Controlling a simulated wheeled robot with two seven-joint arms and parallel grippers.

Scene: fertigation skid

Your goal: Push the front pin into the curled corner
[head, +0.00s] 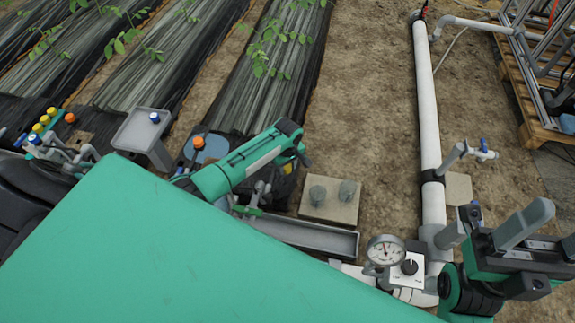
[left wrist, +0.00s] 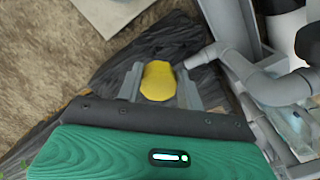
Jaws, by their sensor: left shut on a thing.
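My left gripper (left wrist: 158,84) is shut on the front pin (left wrist: 158,76), whose rounded yellow head sits between its two grey fingers in the left wrist view. Black film with a pointed, raised-looking edge, the curled corner (left wrist: 118,68), lies under and around the pin. The pin's lower end is hidden, so I cannot tell whether it touches the film or the soil. In the head view my left gripper (head: 264,189) is small and partly covered beneath my green arm. My right gripper (head: 490,229) is at the right, with its fingers spread and empty.
A grey trough (head: 305,237) and a paver (head: 340,212) with two grey cylinders stand close to the left gripper. A gauge (head: 385,250) and a white pipe (head: 427,120) are to the right. Film-covered beds (head: 265,85) lie behind. Bare soil (head: 365,100) is open between bed and pipe.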

